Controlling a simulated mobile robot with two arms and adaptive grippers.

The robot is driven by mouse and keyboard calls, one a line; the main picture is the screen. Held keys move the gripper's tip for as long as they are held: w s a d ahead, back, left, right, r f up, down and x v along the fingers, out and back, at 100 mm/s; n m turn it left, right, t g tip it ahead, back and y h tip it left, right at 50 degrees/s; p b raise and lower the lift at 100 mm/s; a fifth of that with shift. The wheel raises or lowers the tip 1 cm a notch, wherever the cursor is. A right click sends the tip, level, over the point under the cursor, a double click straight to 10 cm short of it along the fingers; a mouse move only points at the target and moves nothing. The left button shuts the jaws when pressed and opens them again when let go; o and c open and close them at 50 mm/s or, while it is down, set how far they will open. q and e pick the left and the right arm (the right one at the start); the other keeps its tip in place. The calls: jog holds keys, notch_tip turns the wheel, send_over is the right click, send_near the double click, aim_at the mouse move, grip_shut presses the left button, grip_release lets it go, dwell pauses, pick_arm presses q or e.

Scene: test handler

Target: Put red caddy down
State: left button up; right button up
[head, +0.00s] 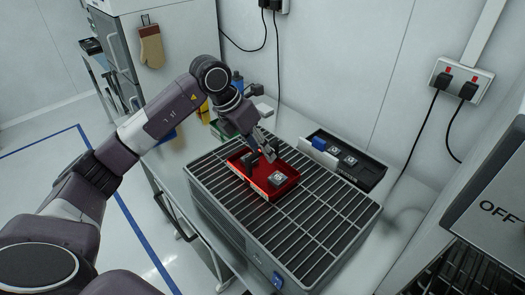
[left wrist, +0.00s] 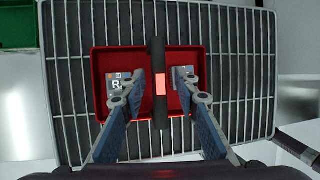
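The red caddy (head: 249,181) rests on a grey slatted rack (head: 325,215). In the left wrist view the caddy (left wrist: 118,60) has two compartments and a dark handle bar (left wrist: 157,60) across its middle. A grey block marked R (left wrist: 116,84) lies in its left compartment. Another block (left wrist: 181,72) in the right compartment is partly hidden by a finger. My left gripper (head: 262,152) is low over the caddy. In the left wrist view its fingers (left wrist: 160,84) stand apart on either side of the handle, with gaps visible. My right gripper is not in view.
A dark tray (head: 372,173) with a blue item and small blocks lies behind the rack. A green bin (left wrist: 18,25) is at upper left in the left wrist view. A panel marked OFF (head: 490,205) stands at right. Bare slats surround the caddy.

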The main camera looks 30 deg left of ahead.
pick_arm(q)
jog(key=b+v, duration=0.2)
jog(key=v, duration=0.9)
jog(key=shift+r, duration=0.3)
jog(key=shift+s, duration=0.1)
